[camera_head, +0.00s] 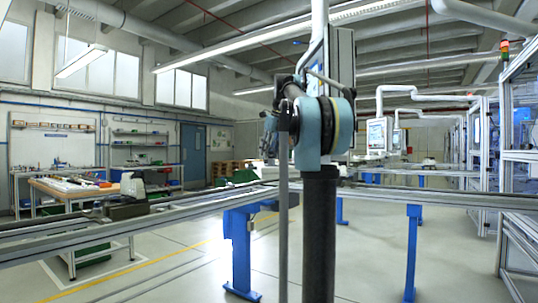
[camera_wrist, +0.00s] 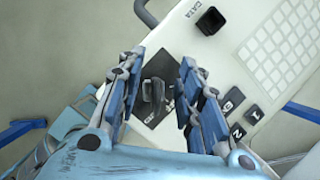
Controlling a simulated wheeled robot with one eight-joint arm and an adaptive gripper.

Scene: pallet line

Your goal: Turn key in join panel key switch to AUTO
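In the wrist view, a dark key (camera_wrist: 153,91) stands up from a black switch plate (camera_wrist: 160,118) on a white panel (camera_wrist: 222,62). White lettering on the plate is partly covered and too small to read, so I cannot tell the key's position from it. My gripper (camera_wrist: 162,66) is open, with one blue finger on each side of the key. A gap shows between the key and each finger. In the head view my arm stands in the middle and I cannot make out the gripper's fingers or the key.
The panel also has a black square socket (camera_wrist: 210,20), a pale keypad (camera_wrist: 285,45) and small black buttons (camera_wrist: 236,131) by the right finger. In the head view, conveyor rails (camera_head: 430,190) run across on blue legs (camera_head: 412,250). A workbench (camera_head: 72,190) stands at left.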

